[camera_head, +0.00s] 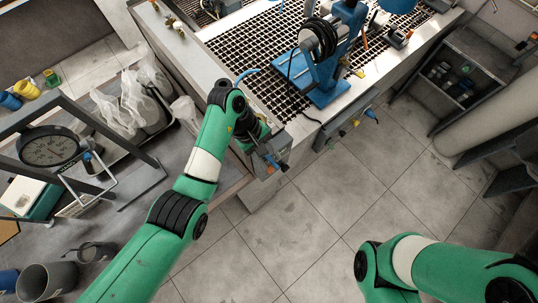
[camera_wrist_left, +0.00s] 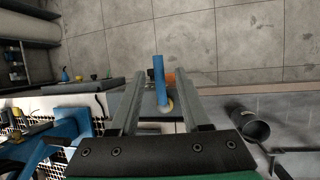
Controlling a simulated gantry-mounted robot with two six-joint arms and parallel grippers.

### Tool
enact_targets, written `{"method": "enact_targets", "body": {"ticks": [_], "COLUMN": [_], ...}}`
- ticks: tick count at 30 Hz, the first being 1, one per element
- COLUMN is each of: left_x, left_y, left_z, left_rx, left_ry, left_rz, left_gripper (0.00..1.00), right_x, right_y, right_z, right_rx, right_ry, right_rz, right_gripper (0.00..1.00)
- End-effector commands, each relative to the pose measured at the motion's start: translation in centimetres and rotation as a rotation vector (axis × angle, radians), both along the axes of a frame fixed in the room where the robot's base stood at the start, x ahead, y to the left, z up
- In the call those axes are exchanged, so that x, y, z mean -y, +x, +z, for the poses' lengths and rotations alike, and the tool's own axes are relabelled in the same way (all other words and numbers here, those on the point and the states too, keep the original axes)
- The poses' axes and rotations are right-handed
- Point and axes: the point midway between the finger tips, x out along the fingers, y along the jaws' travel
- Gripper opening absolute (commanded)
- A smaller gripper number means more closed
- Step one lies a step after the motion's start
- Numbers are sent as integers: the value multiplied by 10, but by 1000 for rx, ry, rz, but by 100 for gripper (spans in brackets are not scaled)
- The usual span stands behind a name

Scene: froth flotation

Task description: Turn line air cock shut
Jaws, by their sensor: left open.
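A cock with a blue lever handle (camera_wrist_left: 159,78) shows between my left fingers in the left wrist view, with orange and yellow parts close beside it. I take it to be the line air cock. In the head view its blue handle (camera_head: 273,161) shows at the near corner of the bench, partly hidden by my wrist. My left gripper (camera_wrist_left: 157,85) is open, one finger on each side of the handle, with gaps visible on both sides. My right arm shows at the lower right of the head view, but its gripper is not visible.
The grey bench (camera_head: 215,70) carries black grating (camera_head: 262,50) and a blue flotation machine (camera_head: 330,75). Other small fittings (camera_head: 357,122) hang along its front edge. Clear plastic bags (camera_head: 135,100) lie left. The tiled floor (camera_head: 310,215) in front is clear. A dark bucket (camera_wrist_left: 249,128) shows at right in the wrist view.

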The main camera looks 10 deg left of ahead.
Motion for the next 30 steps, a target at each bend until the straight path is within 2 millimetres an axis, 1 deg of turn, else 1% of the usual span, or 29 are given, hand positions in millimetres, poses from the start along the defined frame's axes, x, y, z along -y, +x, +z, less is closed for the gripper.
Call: {"method": "enact_targets", "body": {"ticks": [5,8,11,12,14,15,18,19,21,24,30], "left_x": [-1,-5,-14,-18,-25,-28,-37,-39,-43,-47,-48], "left_y": [1,2,5,6,7,7,8,9,10,10,11], "left_z": [3,13,32,44,58,73,91,95,102,106,105], "left_rx": [2,3,6,5,4,2,0,0,-1,0,0], "left_ry": [-1,-1,0,0,0,0,0,0,0,0,0], "left_rz": [0,1,3,4,3,3,2,2,2,1,0], "left_gripper": [47,47,47,47,47,47,47,47,47,47,47], "right_x": [0,0,0,0,0,0,0,0,0,0,0], "right_y": [0,0,0,0,0,0,0,0,0,0,0], "right_z": [0,-1,-1,5,10,24,44,48,55,59,58], "right_rx": [0,0,0,0,0,-1,1,1,1,0,0], "right_ry": [0,0,0,0,0,0,0,0,0,0,0], "right_rz": [0,0,0,0,0,0,0,0,0,0,0], "right_gripper": [50,50,50,50,50,50,50,50,50,50,50]}}
